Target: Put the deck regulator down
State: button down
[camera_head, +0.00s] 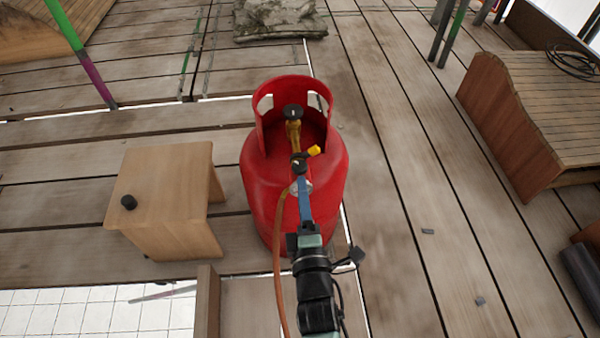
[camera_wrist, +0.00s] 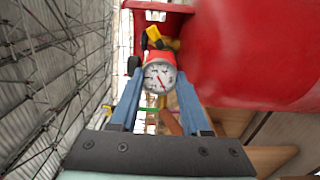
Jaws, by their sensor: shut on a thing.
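The regulator has a round white dial, a red and black body and a yellow part; it shows in the head view (camera_head: 302,160) and in the wrist view (camera_wrist: 158,77). My gripper, with blue fingers (camera_head: 301,186), is shut on it; the fingers sit on both sides of the dial in the wrist view (camera_wrist: 160,88). An orange hose (camera_head: 279,250) hangs from the regulator. It is held at the near side of the upright red gas cylinder (camera_head: 262,185), just below its brass valve (camera_head: 293,130). I cannot tell whether the regulator touches the cylinder.
A small wooden stool (camera_head: 160,190) with a black cap (camera_head: 129,202) on it stands left of the cylinder. A slatted bench (camera_head: 545,115) with a coiled cable is at right. A stone-like block (camera_head: 280,18) lies behind. The plank deck (camera_head: 400,190) right of the cylinder is mostly clear.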

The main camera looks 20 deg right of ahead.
dwell(0.3)
jog(key=s+a+r+n+y+p, duration=0.25)
jog(key=s+a+r+p, duration=0.2)
jog(key=a, duration=0.35)
jog(key=s+a+r+n+y+p, duration=0.1)
jog(key=s+a+r+y+p, duration=0.3)
jog(key=a, duration=0.3)
notch_tip(320, 180, up, 29)
jog(key=s+h+p, duration=0.1)
jog(key=s+p, duration=0.1)
jog(key=p, duration=3.4)
jog(key=shift+s+t, duration=0.15)
jog(key=shift+t, duration=0.15)
jog(key=shift+h, duration=0.25)
